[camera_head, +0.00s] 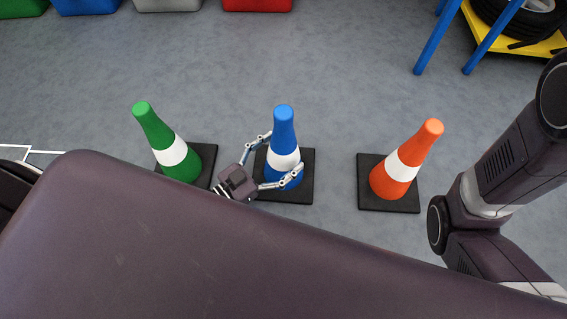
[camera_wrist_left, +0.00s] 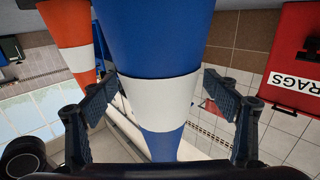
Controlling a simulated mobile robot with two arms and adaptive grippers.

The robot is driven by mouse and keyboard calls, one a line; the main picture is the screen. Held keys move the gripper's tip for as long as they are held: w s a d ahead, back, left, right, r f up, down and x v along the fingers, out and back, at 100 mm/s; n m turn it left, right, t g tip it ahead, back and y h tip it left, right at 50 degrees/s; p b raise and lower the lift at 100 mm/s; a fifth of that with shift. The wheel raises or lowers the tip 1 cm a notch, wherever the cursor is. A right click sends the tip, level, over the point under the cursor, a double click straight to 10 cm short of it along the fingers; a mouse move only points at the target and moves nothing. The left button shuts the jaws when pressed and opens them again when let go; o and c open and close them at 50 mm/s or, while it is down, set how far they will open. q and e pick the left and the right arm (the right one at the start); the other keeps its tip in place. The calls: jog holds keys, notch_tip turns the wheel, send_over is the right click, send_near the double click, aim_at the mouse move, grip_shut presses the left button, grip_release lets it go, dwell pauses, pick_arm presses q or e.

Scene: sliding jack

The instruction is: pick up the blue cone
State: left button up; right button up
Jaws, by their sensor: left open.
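The blue cone (camera_head: 284,130) with a white band stands upright on its black square base (camera_head: 304,187), in the middle of three cones in the head view. My left gripper (camera_head: 281,158) is open, with one finger on each side of the cone at about the white band. In the left wrist view the blue cone (camera_wrist_left: 155,40) fills the middle, and its white band lies between the two open fingers of my left gripper (camera_wrist_left: 160,105). I cannot tell whether a finger touches the cone. My right arm shows at the right, but its gripper is out of view.
A green cone (camera_head: 155,130) stands to the left and an orange cone (camera_head: 410,157) to the right. Green, blue, grey and red containers (camera_head: 257,5) line the far edge. A blue-legged rack (camera_head: 437,40) with tires stands at the upper right. The floor behind the cones is clear.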

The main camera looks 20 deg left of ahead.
pick_arm(q)
jog(key=shift+w+d, duration=0.15)
jog(key=shift+w, duration=0.1)
jog(key=shift+c, duration=0.7)
jog(key=c, duration=2.1)
